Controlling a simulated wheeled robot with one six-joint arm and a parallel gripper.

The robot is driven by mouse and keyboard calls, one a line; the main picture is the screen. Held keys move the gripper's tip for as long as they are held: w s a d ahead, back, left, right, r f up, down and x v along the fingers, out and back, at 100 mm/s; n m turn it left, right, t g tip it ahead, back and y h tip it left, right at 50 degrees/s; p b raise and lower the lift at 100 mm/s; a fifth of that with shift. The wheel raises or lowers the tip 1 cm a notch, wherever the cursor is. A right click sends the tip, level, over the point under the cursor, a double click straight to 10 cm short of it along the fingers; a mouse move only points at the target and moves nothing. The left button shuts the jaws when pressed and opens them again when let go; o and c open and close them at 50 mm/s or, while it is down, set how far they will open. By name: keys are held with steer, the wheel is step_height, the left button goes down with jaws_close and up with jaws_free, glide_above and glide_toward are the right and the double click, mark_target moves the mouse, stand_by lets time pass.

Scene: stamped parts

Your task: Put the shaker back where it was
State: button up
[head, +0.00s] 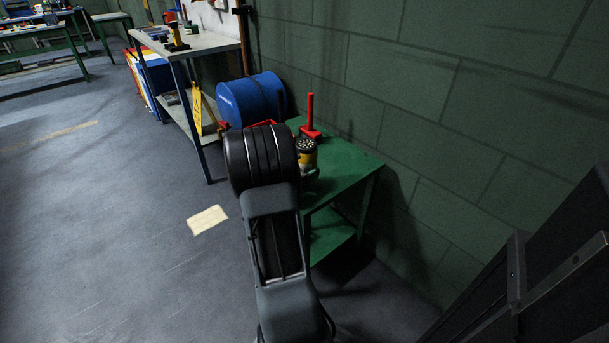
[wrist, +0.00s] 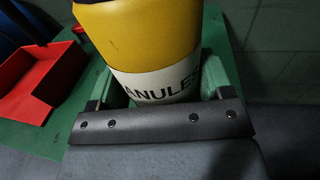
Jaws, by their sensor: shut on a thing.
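The shaker (head: 306,152) is yellow with a dark, dotted top. In the wrist view, the shaker (wrist: 145,40) has a white band with black letters, and its lower end is hidden behind my gripper's dark plate. My gripper (wrist: 160,86) is shut on the shaker, with a green finger on each side of it. In the head view, my arm hides most of the gripper. The shaker is over the green table (head: 345,166), and I cannot tell whether it touches the top.
A red open tray (wrist: 35,78) lies on the green table, left of the shaker. A red upright post on a base (head: 310,118) stands behind it. A blue drum (head: 252,98) is beyond the table, and a green block wall (head: 450,110) runs along the right.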

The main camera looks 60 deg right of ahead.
steer(key=shift+f, duration=0.6)
steer(key=shift+f+b, duration=0.6)
steer(key=shift+f, duration=0.05)
steer(key=o, duration=1.3)
